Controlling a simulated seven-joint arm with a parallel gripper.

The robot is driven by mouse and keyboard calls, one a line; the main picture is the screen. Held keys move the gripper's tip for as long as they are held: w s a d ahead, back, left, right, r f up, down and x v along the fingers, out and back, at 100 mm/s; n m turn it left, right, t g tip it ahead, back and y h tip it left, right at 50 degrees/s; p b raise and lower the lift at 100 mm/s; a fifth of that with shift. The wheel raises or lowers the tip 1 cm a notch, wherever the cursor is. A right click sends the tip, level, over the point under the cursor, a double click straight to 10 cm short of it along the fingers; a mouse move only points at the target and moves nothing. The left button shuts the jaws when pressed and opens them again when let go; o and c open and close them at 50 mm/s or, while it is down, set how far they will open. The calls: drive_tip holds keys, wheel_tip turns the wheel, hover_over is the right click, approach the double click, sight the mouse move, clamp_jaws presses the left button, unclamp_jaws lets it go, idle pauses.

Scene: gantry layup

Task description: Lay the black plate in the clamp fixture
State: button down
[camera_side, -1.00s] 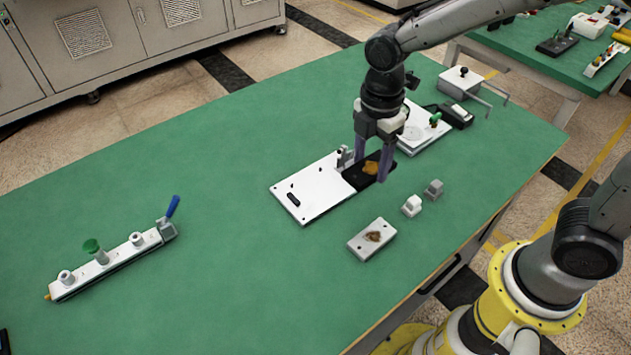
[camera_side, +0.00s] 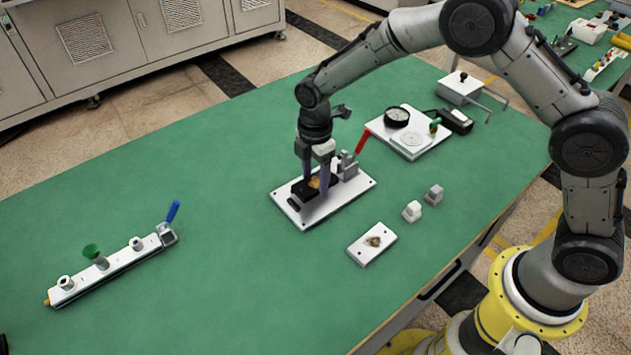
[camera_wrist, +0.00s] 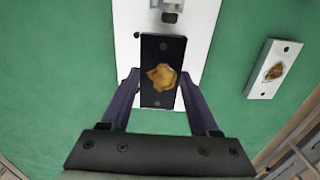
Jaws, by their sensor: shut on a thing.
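The black plate (camera_side: 301,191) has a tan patch on its top and is between the fingers of my gripper (camera_side: 314,184). The wrist view shows the plate (camera_wrist: 152,45) upright in the picture, with a finger of my gripper (camera_wrist: 160,88) against each long side. The clamp fixture is a white base (camera_side: 352,188) with a metal toggle clamp and red handle (camera_side: 361,140) at its back right. The plate is over the base's left part; I cannot tell whether it rests on it. The white base (camera_wrist: 205,25) also shows beneath the plate in the wrist view.
A light grey plate (camera_side: 371,244) with a brown patch lies front right of the fixture. Two small blocks (camera_side: 412,211) (camera_side: 433,194) stand to the right. A white board (camera_side: 428,141) with a dial is behind. A long rail (camera_side: 110,265) lies at left. Green table between is clear.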

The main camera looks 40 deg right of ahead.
drive_tip(key=shift+f, duration=0.95)
drive_tip(key=shift+f, duration=0.15)
drive_tip(key=shift+c, duration=0.6)
unclamp_jaws()
